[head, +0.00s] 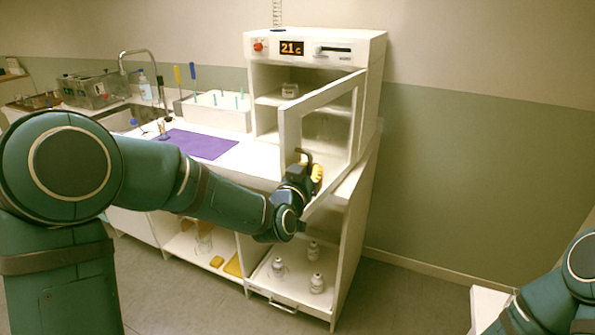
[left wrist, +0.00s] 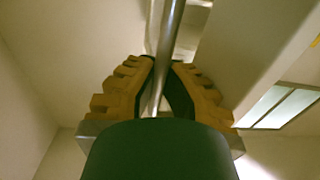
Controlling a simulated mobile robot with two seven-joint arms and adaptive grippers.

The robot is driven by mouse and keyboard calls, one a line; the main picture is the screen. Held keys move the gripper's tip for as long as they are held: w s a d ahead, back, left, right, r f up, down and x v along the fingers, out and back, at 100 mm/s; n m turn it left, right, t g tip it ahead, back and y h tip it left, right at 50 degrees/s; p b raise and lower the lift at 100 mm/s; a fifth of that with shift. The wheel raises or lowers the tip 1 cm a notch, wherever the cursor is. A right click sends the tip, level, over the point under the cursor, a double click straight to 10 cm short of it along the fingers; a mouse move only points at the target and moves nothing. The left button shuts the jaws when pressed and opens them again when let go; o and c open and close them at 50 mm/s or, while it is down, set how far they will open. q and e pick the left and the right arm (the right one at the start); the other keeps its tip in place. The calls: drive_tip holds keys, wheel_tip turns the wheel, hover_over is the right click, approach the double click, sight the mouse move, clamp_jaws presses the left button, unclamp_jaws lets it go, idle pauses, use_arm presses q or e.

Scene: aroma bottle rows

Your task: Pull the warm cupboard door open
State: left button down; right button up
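The warm cupboard (head: 315,43) is white, with a display reading 21 and a red knob on top. Its glass-paned door (head: 290,130) stands well open, swung out on its right-hand side, showing the shelves inside. My left gripper (head: 317,174) is at the free edge of the door, low down. In the left wrist view a round metal handle bar (left wrist: 170,30) runs between the yellow-padded fingers of the left gripper (left wrist: 164,68), which are closed around it. My right arm shows at the lower right of the head view; its gripper is outside the picture.
A small glass dish (head: 289,89) is on the cupboard shelf. Below, several white bottles (head: 317,283) stand on a low shelf. A purple mat (head: 205,144), a white rack (head: 215,115) and a sink are on the counter to the left.

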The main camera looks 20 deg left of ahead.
use_arm(q)
drive_tip(key=shift+s+d+f+n+y, duration=0.15)
drive_tip(key=shift+d, duration=0.35)
drive_tip(key=shift+s+d+f+n+y, duration=0.1)
drive_tip(key=shift+d+n+y, duration=0.05)
drive_tip(key=shift+d, duration=0.3)
drive_tip(key=c, duration=1)
unclamp_jaws()
drive_tip(key=shift+s, duration=0.1)
drive_tip(key=shift+a+r, duration=0.1)
drive_tip(key=shift+r, duration=0.1)
drive_tip(key=s, duration=0.8)
drive_tip(key=s+a, duration=0.1)
drive_tip(key=s, duration=0.3)
